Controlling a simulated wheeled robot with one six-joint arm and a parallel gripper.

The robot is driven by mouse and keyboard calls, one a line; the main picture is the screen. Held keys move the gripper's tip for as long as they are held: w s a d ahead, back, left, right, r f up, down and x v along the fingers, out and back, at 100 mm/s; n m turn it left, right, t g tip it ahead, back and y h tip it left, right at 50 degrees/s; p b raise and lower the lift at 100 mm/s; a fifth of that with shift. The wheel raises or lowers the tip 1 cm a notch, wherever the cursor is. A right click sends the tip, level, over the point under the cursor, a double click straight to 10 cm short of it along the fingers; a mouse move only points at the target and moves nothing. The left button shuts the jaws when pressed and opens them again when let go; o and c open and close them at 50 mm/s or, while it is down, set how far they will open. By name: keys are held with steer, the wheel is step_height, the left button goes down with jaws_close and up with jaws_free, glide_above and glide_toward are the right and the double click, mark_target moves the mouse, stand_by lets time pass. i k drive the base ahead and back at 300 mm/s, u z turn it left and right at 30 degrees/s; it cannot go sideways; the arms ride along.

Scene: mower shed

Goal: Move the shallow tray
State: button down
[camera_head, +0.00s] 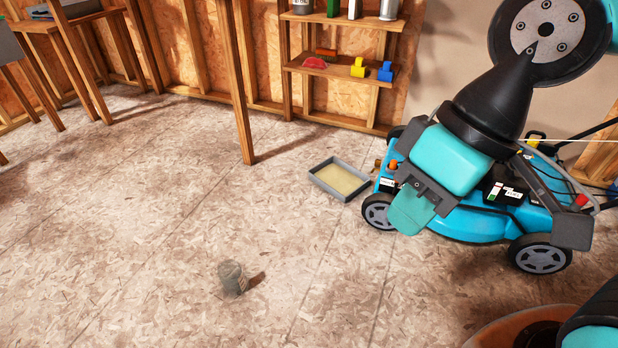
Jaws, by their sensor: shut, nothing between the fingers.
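The shallow tray (327,188) is a grey rectangular tray with a pale tan inside. It lies flat on the floor right of the middle, just left of the mower's front wheel. My gripper (420,195) hangs at the end of my teal and black arm, in front of the mower in the picture and right of the tray. It is shut with nothing held, and apart from the tray. Its fingertips are hard to make out against the mower.
A blue mower (470,226) stands right of the tray. A wooden shelf (335,70) with small items is behind it, and a wooden post (243,100) stands to the left. A grey can (232,278) is on the floor in front. Much of the left floor is clear.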

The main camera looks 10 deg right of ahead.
mark_target(341, 179)
steer(key=u, duration=1.8)
steer(key=i, duration=5.05)
steer(key=z, duration=4.05)
steer(key=i, duration=1.6)
steer(key=u, duration=0.05)
